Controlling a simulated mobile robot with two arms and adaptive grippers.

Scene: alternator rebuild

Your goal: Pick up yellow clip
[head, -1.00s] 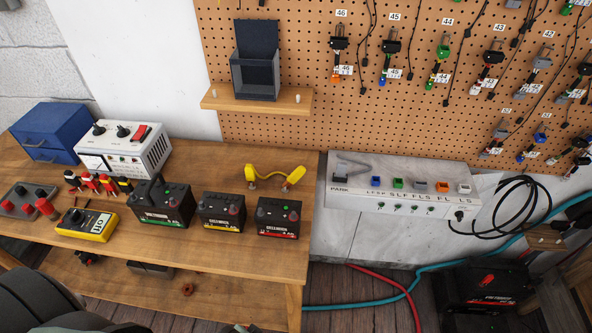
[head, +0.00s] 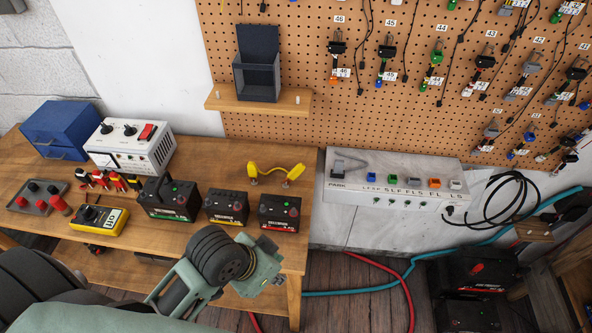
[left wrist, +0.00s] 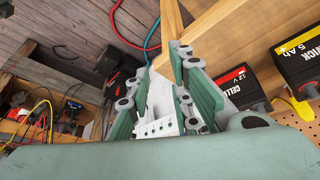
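My right gripper is not in view.
Black batteries (head: 227,207) stand in a row between my left wrist and the yellow piece. A yellow multimeter (head: 99,219), red and yellow clips (head: 103,181) and a white power unit (head: 131,147) are to the left. A white panel box (head: 396,181) stands right of the bench.

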